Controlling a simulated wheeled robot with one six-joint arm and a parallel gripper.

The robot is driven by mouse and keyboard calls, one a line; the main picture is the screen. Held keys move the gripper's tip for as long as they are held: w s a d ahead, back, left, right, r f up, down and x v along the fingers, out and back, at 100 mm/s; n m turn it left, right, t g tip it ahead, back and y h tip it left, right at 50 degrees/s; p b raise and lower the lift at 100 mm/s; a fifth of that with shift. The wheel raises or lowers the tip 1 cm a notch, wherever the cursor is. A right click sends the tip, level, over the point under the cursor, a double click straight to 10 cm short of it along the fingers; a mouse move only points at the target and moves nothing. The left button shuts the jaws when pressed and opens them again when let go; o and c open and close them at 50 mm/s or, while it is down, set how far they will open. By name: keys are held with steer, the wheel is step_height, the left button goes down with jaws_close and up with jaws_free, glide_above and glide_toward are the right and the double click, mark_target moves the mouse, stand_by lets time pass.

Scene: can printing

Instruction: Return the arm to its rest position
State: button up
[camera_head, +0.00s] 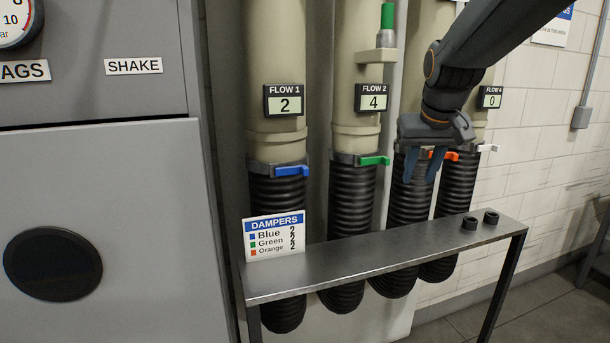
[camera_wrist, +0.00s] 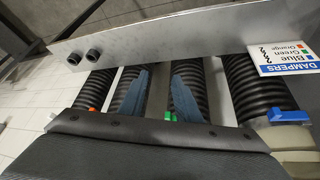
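My gripper (camera_head: 421,172) hangs pointing down in front of the third black hose, below my dark arm at the upper right. Its two blue fingers are apart, with nothing held between them. They also show spread in the wrist view (camera_wrist: 160,92). The orange damper lever (camera_head: 446,155) is just right of the fingers; I cannot tell whether they touch. The blue lever (camera_head: 292,171) and green lever (camera_head: 375,161) stick out to the right on their pipes. My arm hides the third flow display.
A narrow metal shelf (camera_head: 380,260) runs below the gripper, carrying a DAMPERS sign (camera_head: 273,237) and two small black cylinders (camera_head: 480,220). A white lever (camera_head: 487,148) is on the rightmost pipe. A grey cabinet (camera_head: 100,190) stands left.

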steer(key=s+a+f+g+b, duration=0.1)
steer(key=s+a+f+g, duration=0.1)
steer(key=s+f, duration=0.8)
steer(key=s+a+f+g+b, duration=0.1)
steer(key=s+a+f, duration=0.3)
steer(key=s+f, duration=0.7)
step_height(320, 180, down, 5)
steer(key=shift+f+n+g+y, duration=0.15)
steer(key=shift+n+g+y, duration=0.2)
steer(key=shift+g, duration=0.25)
